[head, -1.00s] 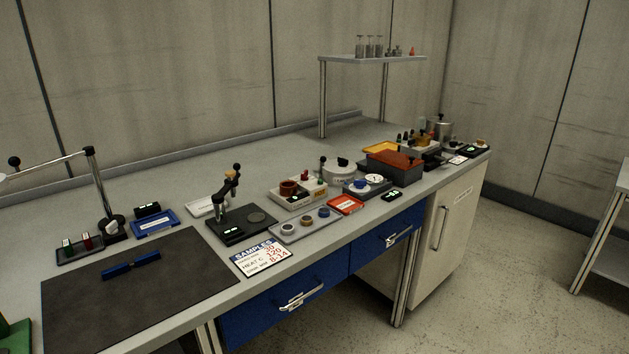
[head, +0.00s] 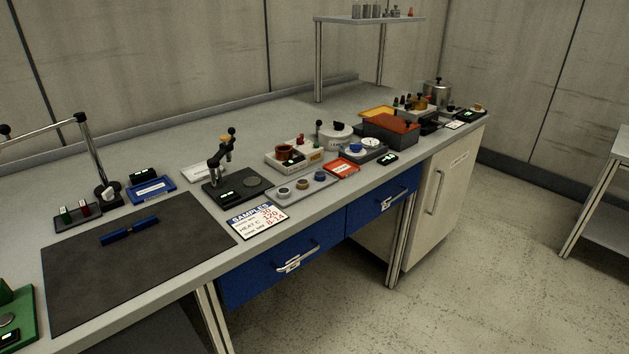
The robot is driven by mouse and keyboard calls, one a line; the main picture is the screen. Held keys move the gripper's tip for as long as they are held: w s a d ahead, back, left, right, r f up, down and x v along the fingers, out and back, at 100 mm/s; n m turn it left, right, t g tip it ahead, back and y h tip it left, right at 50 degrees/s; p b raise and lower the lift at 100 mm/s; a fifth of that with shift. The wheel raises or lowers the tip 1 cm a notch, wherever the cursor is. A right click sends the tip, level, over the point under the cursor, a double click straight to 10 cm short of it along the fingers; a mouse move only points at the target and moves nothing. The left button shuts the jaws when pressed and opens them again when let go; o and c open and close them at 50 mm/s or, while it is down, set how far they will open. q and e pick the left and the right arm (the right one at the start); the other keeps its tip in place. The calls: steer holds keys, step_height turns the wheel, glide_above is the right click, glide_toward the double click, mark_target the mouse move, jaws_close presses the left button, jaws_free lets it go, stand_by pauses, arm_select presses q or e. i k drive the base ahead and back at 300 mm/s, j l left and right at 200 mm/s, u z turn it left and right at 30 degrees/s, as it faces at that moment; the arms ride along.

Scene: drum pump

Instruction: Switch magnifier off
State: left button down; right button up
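The magnifier is an arm lamp at the left of the bench. The arm runs to the left and leaves the picture, so the magnifier's head is mostly out of view. Neither of my grippers shows in the head view.
A dark mat (head: 135,255) with a blue bar (head: 130,230) lies in front of the magnifier. A green fixture (head: 18,315) is at the lower left.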

mark_target(108, 195)
steer(key=u, duration=1.25)
